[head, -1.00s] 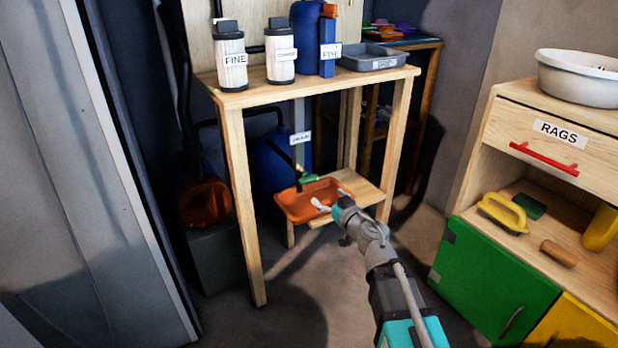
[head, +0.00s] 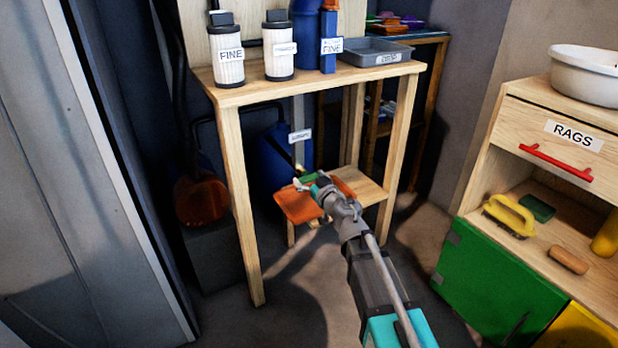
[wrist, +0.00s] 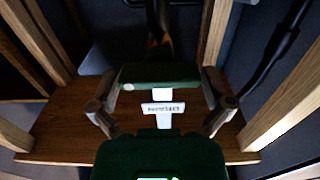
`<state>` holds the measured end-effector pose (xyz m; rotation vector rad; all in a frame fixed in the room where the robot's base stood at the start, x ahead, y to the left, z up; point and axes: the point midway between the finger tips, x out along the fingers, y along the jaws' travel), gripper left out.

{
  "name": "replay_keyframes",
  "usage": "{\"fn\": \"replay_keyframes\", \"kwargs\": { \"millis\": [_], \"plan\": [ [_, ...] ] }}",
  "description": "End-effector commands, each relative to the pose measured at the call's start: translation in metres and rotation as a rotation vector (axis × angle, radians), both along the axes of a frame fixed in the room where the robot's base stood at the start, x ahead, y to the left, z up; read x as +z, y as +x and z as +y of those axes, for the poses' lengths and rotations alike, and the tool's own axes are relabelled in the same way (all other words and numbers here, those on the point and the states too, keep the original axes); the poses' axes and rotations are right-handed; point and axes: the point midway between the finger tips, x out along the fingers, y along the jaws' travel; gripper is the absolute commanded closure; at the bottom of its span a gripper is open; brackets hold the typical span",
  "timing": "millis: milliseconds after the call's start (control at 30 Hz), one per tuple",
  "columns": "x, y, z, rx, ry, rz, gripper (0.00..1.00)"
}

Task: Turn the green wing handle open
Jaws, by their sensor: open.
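The green wing handle (wrist: 158,75) shows in the wrist view as a dark green bar lying crosswise between my two fingers. My gripper (wrist: 160,84) is open, with one finger beside each end of the bar. I cannot tell whether the fingers touch it. A white label (wrist: 163,107), apparently reading DRAIN upside down, shows just below the handle. In the head view, a small part of the handle (head: 307,178) shows above the orange tray (head: 291,207), and my gripper (head: 318,184) is right at it and partly hides it.
The wooden bench (head: 233,160) frames this spot with its legs and top. A lower wooden shelf (head: 371,190) lies under the handle. A blue tank (head: 272,165) stands behind. A cabinet with a green door (head: 490,272) is to the right. The floor between is clear.

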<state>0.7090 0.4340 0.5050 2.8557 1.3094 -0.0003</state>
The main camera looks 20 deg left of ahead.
Motion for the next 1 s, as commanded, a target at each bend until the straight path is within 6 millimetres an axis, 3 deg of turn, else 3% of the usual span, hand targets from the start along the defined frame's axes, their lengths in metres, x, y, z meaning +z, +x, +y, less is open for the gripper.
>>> {"fn": "replay_keyframes", "kwargs": {
  "millis": [167, 400, 500, 1000],
  "plan": [
    [0.0, -0.0004, 0.0003, 0.001, 0.0, 0.0, 0.0],
    [0.0, -0.0006, 0.0008, 0.001, 0.0, 0.0, 0.43],
    [0.0, -0.0033, -0.0017, 0.005, 0.0, 0.0, 0.56],
    [-0.0001, -0.0028, 0.0033, 0.005, -0.071, -0.083, 0.56]
  ]
}}
